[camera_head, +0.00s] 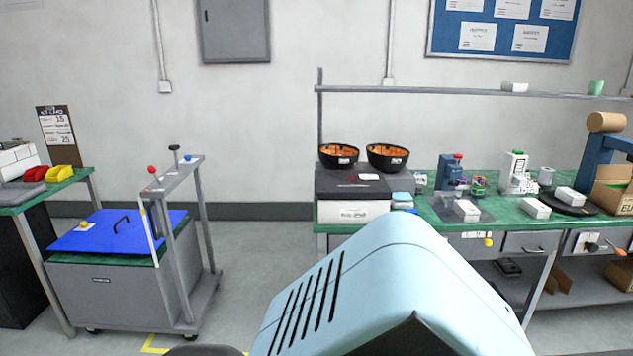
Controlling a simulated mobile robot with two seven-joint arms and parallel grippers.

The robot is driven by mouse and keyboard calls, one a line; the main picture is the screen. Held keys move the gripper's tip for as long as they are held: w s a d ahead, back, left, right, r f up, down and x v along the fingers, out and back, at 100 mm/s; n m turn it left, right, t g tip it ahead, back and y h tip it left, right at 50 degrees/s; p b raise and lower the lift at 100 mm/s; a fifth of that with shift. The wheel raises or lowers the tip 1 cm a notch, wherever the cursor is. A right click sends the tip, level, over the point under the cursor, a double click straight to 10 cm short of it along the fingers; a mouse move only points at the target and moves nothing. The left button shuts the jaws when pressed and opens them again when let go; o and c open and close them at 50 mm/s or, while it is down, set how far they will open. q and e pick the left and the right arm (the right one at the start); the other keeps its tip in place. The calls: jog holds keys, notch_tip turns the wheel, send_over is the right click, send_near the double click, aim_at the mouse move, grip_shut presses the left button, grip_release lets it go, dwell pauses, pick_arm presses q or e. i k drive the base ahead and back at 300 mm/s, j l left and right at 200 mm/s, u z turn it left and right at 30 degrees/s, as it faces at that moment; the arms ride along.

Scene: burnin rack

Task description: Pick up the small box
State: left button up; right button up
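Several small white boxes lie on the green-topped workbench at the right, and I cannot tell which one the task means. One white box (466,210) is on a dark mat near the front edge. A second white box (537,208) is to its right. A third white box (570,196) sits on a black round plate. Another small white box (515,86) is on the high shelf. Neither of my grippers is in view.
The workbench (430,212) also holds two black bowls (388,156) on cases, small devices and a cardboard carton (612,190). A blue-topped cart (120,232) stands left. Floor (262,250) between them is clear. A light-blue part of mine hides the lower middle.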

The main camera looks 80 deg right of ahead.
aim_at(533, 207)
jog(key=z, duration=3.9)
jog(key=i+j+z, duration=0.1)
jog(key=i+z, duration=0.3)
jog(key=i, duration=2.85)
